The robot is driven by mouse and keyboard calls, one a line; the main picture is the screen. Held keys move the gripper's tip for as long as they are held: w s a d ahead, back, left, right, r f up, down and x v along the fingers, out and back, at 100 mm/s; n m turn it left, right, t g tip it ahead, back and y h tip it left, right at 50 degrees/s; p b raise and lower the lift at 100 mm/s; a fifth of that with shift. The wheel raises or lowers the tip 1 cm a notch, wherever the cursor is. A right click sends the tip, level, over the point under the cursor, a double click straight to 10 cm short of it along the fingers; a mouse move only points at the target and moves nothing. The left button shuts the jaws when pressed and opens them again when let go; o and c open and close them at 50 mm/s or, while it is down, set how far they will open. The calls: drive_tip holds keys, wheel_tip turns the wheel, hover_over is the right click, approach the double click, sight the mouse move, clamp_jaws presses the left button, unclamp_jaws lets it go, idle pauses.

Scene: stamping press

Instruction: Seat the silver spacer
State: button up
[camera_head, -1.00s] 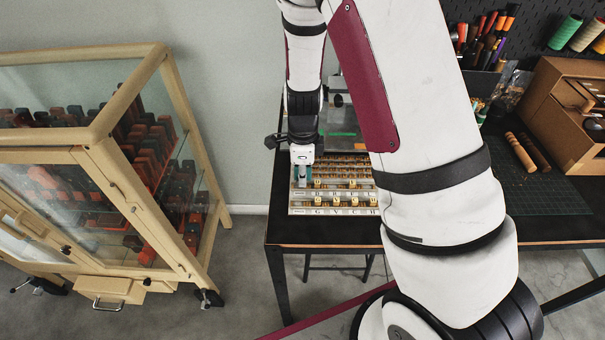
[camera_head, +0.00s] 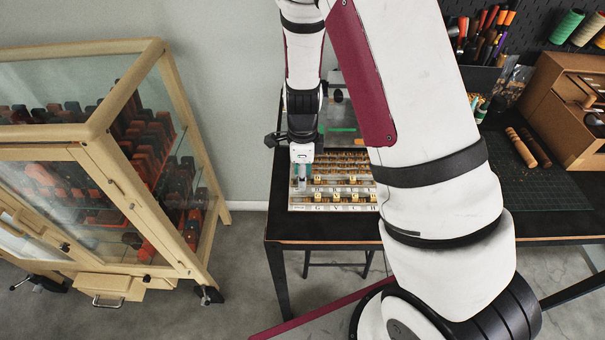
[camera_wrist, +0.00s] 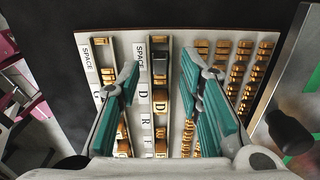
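My gripper (camera_wrist: 160,82) has two teal-padded fingers spread apart over the type tray (camera_wrist: 182,40). In the head view, my gripper (camera_head: 302,172) is low over the left part of the tray (camera_head: 330,208).
Brass type pieces (camera_wrist: 242,70) fill several rows of the tray. A metal plate (camera_wrist: 297,75) stands on its right. In the head view, the black table (camera_head: 330,233) has bare room in front of the tray. A glass cabinet (camera_head: 95,130) stands at left.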

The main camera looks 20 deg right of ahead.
wheel_tip(320, 180, up, 12)
idle(0.4)
drive_tip(key=shift+f, duration=0.1)
drive_tip(key=s+a+r+n+t+y, duration=0.1)
drive_tip(key=s+r+n, duration=0.3)
drive_tip(key=r+n, duration=0.25)
drive_tip(key=s+r+n+t, duration=0.2)
drive_tip(key=s+r+n, duration=0.25)
drive_tip(key=r, duration=0.35)
drive_tip(key=s+r+n+t+h, duration=0.1)
drive_tip(key=s+r+n+t, duration=0.1)
drive_tip(key=s+r+n, duration=0.5)
drive_tip(key=s+n, duration=0.4)
drive_tip(key=shift+s+d+r+n+t, duration=0.15)
drive_tip(key=shift+s+r+n+t, duration=0.05)
drive_tip(key=shift+s+n+t, duration=0.1)
drive_tip(key=shift+w, duration=0.1)
